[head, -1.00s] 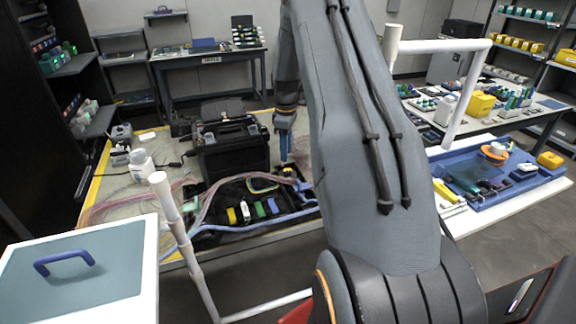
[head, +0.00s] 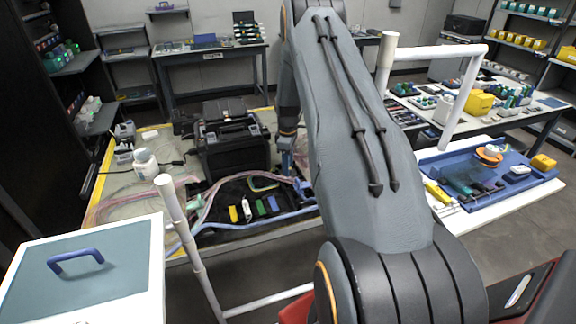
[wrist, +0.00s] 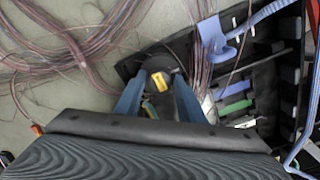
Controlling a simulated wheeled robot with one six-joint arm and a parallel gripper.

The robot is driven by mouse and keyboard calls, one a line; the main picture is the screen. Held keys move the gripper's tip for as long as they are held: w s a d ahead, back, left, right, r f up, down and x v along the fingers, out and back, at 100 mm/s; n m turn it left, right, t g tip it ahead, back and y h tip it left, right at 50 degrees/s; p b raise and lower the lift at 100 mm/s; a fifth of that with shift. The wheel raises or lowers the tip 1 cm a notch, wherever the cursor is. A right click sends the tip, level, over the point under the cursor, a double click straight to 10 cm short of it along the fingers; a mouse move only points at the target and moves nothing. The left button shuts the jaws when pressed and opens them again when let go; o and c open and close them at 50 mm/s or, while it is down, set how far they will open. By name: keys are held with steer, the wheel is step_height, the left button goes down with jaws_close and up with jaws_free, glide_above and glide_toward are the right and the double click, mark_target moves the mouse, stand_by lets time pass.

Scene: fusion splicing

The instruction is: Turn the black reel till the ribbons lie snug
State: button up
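In the wrist view, my gripper (wrist: 159,82) points down with its two blue fingers spread apart. A dark round piece with a yellow mark (wrist: 160,81), which looks like the black reel, lies between the fingertips. I cannot tell whether the fingers touch it. Thin reddish-purple ribbons (wrist: 75,48) loop loosely at the left, and more strands run down beside the right finger. In the head view, my gripper (head: 287,163) is at the right back of the black tray (head: 222,232), partly hidden by my arm. The reel cannot be made out there.
The tray holds a yellow block (head: 233,214), a green block (head: 261,207) and a blue cable (head: 275,219). A black case (head: 232,150) stands behind it, close to my gripper. A white bottle (head: 145,163) stands at the left of the table.

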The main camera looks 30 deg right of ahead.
steer(key=c, duration=0.8)
steer(key=shift+m+b, duration=0.4)
steer(key=shift+b, duration=0.05)
steer(key=m+b, duration=0.3)
steer(key=shift+w+m, duration=0.1)
steer(key=shift+m, duration=0.3)
steer(key=m+b, duration=0.3)
steer(key=m, duration=0.2)
steer(key=shift+m, duration=0.3)
steer(key=m+b, duration=0.3)
steer(key=m, duration=0.3)
steer(key=m+b, duration=0.2)
steer(key=m, duration=0.3)
steer(key=shift+r+m, duration=0.1)
steer(key=shift+m, duration=0.3)
